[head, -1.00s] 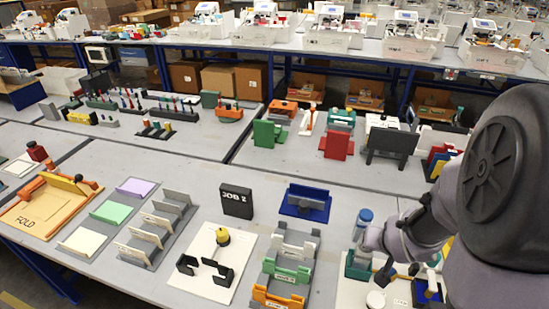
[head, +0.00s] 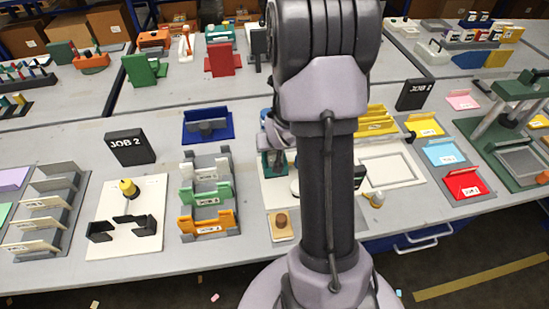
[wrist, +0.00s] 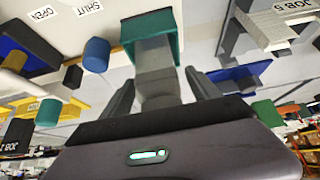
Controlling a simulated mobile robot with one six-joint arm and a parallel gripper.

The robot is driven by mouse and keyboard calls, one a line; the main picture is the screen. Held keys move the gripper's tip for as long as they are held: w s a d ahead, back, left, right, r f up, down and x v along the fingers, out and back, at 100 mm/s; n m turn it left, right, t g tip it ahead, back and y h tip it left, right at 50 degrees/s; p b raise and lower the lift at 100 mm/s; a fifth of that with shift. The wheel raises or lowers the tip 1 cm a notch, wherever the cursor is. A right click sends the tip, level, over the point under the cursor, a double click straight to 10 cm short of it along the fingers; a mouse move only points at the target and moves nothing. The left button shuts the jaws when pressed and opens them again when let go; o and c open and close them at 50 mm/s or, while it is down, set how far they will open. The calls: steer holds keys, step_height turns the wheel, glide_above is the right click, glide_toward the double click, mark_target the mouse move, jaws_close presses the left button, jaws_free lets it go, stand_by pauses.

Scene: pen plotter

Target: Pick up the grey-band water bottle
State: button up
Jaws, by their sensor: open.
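The water bottle (wrist: 155,62) shows in the wrist view as a grey, see-through body between my fingers. Its far end sits in a teal square holder (wrist: 152,22); its near end is hidden behind my gripper's palm. My gripper (wrist: 158,88) is open, with one finger on each side of the bottle. I cannot tell whether either finger touches it. In the head view my own arm covers most of the bottle and gripper; part of the teal holder (head: 267,165) shows left of the arm.
In the wrist view a blue cylinder (wrist: 97,55) stands beside the holder, on a white board labelled SHUT and OPEN. In the head view, a rack with green and orange holders (head: 207,198) stands left of my arm, and a cream tray (head: 392,168) lies to its right.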

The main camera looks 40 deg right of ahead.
steer(key=shift+x, duration=1)
steer(key=shift+r, duration=0.1)
steer(key=c, duration=1.4)
